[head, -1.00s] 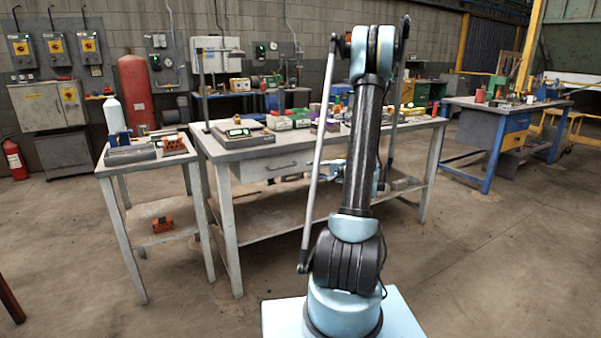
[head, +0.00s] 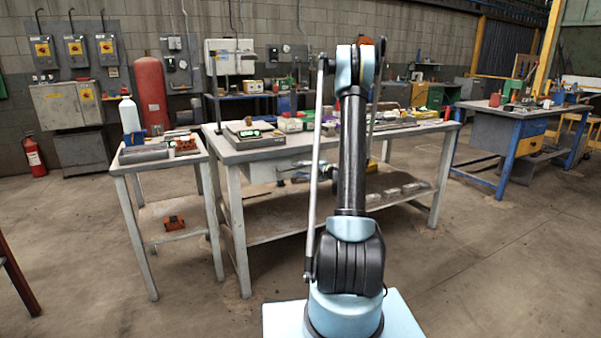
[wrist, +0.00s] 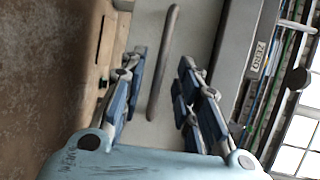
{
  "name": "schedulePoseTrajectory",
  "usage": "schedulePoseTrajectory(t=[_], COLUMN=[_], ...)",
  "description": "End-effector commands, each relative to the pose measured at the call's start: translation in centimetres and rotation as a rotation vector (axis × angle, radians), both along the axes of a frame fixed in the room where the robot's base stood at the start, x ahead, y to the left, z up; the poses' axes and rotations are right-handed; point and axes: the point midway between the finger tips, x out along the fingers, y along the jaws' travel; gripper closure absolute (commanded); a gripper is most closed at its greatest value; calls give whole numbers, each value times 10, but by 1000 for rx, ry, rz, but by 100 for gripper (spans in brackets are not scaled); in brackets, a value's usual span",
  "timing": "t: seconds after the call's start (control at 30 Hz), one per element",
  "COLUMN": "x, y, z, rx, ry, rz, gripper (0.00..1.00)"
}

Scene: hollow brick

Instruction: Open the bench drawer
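The bench drawer (head: 258,171) is a pale grey front under the top of the long workbench (head: 240,205). In the wrist view the drawer front (wrist: 205,25) fills the middle. Its long bar handle (wrist: 165,60) runs nearly upright in the picture. My gripper (wrist: 158,85) is open, with one blue-and-grey finger on each side of the handle and gaps showing on both sides. In the head view my gripper (head: 288,178) is in front of the drawer and hides the handle. The drawer looks shut.
A small side table (head: 150,160) with a white bottle (head: 129,115) stands left of the workbench. A scale (head: 250,132) and several boxes stand on the bench top. A lower shelf (head: 270,222) runs under the bench. The floor in front is open.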

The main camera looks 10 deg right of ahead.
Motion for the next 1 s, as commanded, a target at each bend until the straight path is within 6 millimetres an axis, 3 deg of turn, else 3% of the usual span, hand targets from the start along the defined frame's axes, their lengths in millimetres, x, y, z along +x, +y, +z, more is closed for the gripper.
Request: schedulePoseTrajectory(t=[0.23, 0.6, 0.73, 0.77, 0.9, 0.93, 1.0], x=[18, 21, 21, 21, 21, 22, 22], y=[18, 22, 22, 22, 22, -15, 4], z=[-5, -5, -5, -5, -5, -5, -6], rx=[1, 0, 0, 0, 0, 0, 0], ry=[0, 0, 0, 0, 0, 0, 0], rz=[3, 4, 4, 4, 4, -5, -1], gripper=[70, 70, 97, 100, 100, 100, 100])
